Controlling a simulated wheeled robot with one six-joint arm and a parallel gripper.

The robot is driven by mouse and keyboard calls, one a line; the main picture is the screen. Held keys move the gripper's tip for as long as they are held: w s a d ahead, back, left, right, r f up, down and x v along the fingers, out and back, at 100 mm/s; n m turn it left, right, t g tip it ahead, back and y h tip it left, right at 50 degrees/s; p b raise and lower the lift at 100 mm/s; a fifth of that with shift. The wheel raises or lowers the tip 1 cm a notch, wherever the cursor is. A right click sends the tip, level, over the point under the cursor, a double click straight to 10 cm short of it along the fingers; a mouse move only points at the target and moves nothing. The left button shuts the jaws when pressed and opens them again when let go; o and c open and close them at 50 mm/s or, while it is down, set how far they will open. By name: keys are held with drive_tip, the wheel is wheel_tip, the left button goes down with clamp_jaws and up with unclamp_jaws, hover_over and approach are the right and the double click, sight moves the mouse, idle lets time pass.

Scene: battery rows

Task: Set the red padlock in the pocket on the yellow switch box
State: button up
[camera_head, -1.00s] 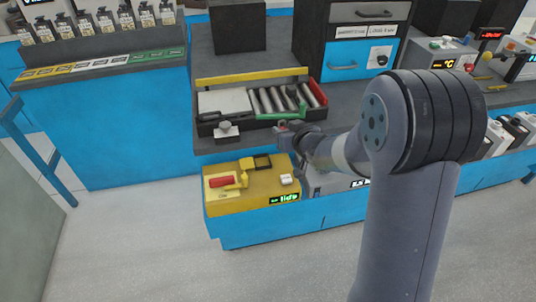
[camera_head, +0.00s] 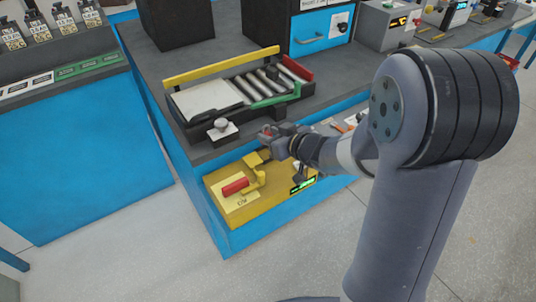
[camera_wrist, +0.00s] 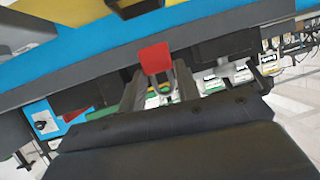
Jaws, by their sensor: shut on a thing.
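A red padlock (camera_wrist: 155,58) with its shackle is between the two fingers of my gripper (camera_wrist: 157,85) in the wrist view. The fingers are shut on it. In the head view my gripper (camera_head: 267,138) is above the back edge of the yellow switch box (camera_head: 240,207). The padlock cannot be made out there. My gripper and wrist cover part of the box's back right, and the pocket is mostly hidden.
A dark tray with rollers (camera_head: 250,82) and a green bar stands on the bench behind the box. A small knobbed block (camera_head: 222,130) sits near the bench edge, close to the left of my gripper. Open floor lies in front.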

sight(270, 160)
drive_tip(key=shift+f+b, duration=0.8)
drive_tip(key=shift+f, duration=2.05)
drive_tip(key=shift+f, duration=0.2)
drive_tip(key=o, duration=1)
drive_tip(key=shift+a, duration=0.1)
drive_tip(key=shift+s+r, duration=0.1)
drive_tip(key=shift+r, duration=0.1)
drive_tip(key=shift+s+r, duration=0.15)
drive_tip(key=shift+s, duration=0.05)
drive_tip(key=p+v, duration=0.2)
drive_tip(key=v, duration=0.9)
drive_tip(key=shift+d, duration=0.4)
